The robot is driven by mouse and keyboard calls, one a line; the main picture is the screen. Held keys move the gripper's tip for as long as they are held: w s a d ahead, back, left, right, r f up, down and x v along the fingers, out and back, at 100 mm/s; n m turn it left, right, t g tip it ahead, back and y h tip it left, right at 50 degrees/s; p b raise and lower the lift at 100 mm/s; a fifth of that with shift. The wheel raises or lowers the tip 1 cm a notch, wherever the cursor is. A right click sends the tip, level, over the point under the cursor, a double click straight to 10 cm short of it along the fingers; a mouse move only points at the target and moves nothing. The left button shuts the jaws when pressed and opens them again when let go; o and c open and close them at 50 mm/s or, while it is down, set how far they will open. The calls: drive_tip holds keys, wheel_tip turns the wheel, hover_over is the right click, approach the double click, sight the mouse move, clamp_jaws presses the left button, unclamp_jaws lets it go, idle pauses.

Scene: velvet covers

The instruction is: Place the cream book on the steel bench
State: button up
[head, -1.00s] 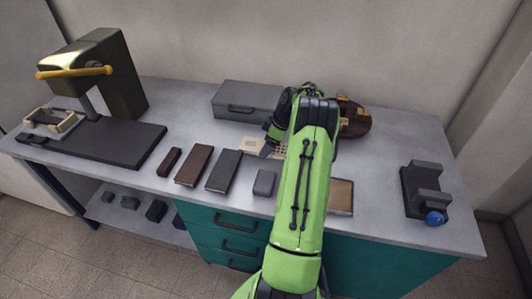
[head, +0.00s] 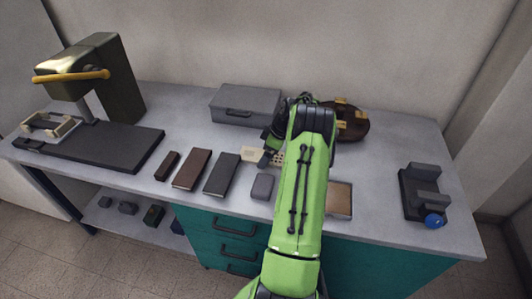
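A flat cream piece (head: 250,154), which looks like the cream book, lies on the grey-topped steel bench (head: 385,150) near its middle, left of my arm's end. A pale dotted patch shows at its right, partly behind my arm; I cannot tell if it belongs to the same thing. My gripper (head: 268,157) points down at the cream piece's right side. Its fingertips are small, dark and partly hidden by my green arm. I cannot tell whether they are open or hold anything.
A dark grey book (head: 222,175), a brown book (head: 192,169), a small dark red block (head: 167,166) and a grey block (head: 262,186) lie left and in front. A grey case (head: 245,105) stands behind.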

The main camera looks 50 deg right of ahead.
drive_tip(key=p+v, duration=0.2)
drive_tip(key=v, duration=1)
drive_tip(key=w+a+r+g, duration=0.1)
drive_tip(key=w+a+r, duration=0.2)
drive_tip(key=a+r, duration=0.35)
drive_tip(key=w+a+r, duration=0.4)
drive_tip(key=a, duration=0.5)
drive_tip(key=s+a+r+m+h, duration=0.2)
drive_tip(key=a+r, duration=0.3)
drive_tip(key=a, duration=0.8)
drive_tip(key=s+a+m+t, duration=0.2)
drive_tip(key=s+a, duration=1.2)
drive_tip(key=s, duration=0.3)
drive_tip(key=shift+s+a+f+m, duration=0.15)
drive_tip(key=shift+s+f+m, duration=0.15)
drive_tip(key=shift+s+f, duration=0.15)
